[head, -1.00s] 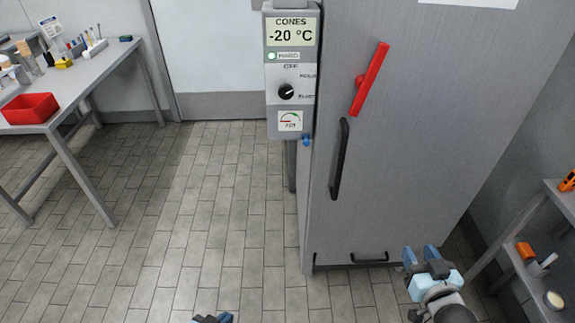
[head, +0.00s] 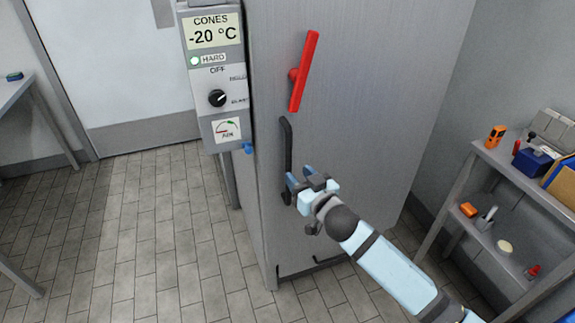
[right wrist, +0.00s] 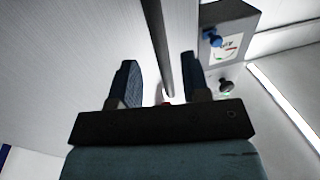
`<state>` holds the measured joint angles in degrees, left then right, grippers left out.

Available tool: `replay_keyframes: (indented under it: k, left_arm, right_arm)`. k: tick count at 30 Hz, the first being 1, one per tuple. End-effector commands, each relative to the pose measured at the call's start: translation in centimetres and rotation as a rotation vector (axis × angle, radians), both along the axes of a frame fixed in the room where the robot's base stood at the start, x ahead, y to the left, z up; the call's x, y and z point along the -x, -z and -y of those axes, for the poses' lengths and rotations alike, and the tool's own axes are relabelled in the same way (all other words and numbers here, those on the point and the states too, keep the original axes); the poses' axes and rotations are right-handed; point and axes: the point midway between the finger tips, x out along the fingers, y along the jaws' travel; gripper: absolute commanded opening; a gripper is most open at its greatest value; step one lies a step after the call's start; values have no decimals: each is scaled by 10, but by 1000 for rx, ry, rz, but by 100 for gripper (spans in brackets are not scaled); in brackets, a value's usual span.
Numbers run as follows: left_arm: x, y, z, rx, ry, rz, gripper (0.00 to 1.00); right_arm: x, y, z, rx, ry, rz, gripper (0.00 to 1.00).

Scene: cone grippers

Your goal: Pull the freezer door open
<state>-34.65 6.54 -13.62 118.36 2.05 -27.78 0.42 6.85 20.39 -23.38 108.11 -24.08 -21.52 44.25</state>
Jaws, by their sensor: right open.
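The freezer door (head: 345,120) is a tall grey panel, shut as far as I can see. Its black vertical bar handle (head: 287,150) is on the left side, below a tilted red lever (head: 303,72). My right gripper (head: 300,176) is open at the handle's lower part. In the right wrist view, the dark handle bar (right wrist: 158,45) appears between the two blue fingers (right wrist: 160,82), which are apart and not closed on it. I cannot tell how deep the bar sits between them. My left gripper is out of view.
A shelf unit (head: 490,165) with small items stands at the right. The tiled floor (head: 130,240) at left is clear.

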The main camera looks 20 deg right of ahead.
Motion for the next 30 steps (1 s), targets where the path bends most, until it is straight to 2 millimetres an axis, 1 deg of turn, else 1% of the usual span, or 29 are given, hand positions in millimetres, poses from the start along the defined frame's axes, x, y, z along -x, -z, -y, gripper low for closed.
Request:
replay_keyframes:
  k: [1,3,6,9,14,21,23,24,27,30]
  left_arm:
    - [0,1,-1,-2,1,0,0]
    - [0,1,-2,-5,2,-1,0]
    - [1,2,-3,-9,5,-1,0]
    - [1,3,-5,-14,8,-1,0]
    - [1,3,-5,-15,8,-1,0]
    - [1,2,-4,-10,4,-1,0]
    - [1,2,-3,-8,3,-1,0]
    - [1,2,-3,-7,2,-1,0]
    - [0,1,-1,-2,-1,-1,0]
    - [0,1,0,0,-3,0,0]
  right_arm:
    - [-12,-1,-2,1,1,2,43]
    - [-24,-1,-5,1,0,2,43]
    - [-38,0,-8,2,1,1,43]
    - [-47,0,-11,1,0,1,43]
    - [-54,0,-13,1,0,1,43]
    - [-54,0,-13,0,0,0,43]
    - [-54,0,-13,0,0,0,29]
    - [-54,0,-13,0,0,0,20]
    - [-54,0,-12,0,0,0,0]
    - [-53,0,-12,0,0,0,0]
